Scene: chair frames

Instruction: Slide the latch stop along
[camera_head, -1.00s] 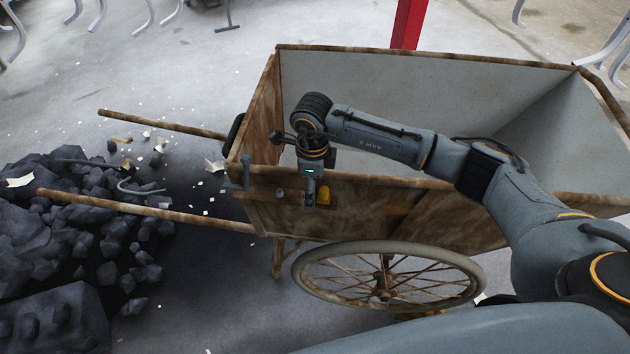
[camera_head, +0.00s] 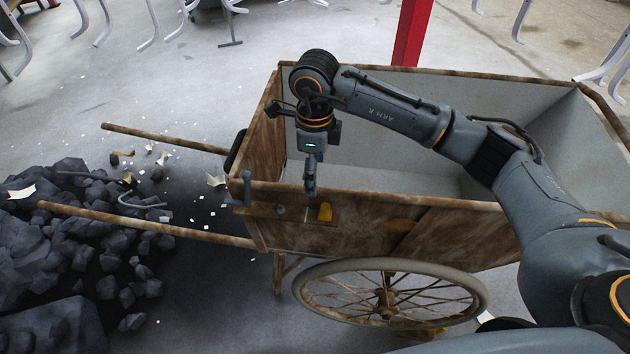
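A wooden cart (camera_head: 360,226) stands in the middle, with rusty brown sides. Its near side carries a small yellow piece (camera_head: 325,212) and a grey round knob (camera_head: 280,209) to the left of it. I cannot tell for sure which of these is the latch stop. My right gripper (camera_head: 310,191) points down at the cart's near top rim, just above and left of the yellow piece. Its fingers are seen edge-on, so their opening is hidden. No held thing shows in it. My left gripper is out of view.
A spoked wheel (camera_head: 390,300) sits below the near side. Two wooden handles (camera_head: 150,226) reach left over a heap of dark coal (camera_head: 60,240). The cart's pale inside is empty where visible. A red post (camera_head: 410,32) and metal chair frames (camera_head: 150,22) stand behind.

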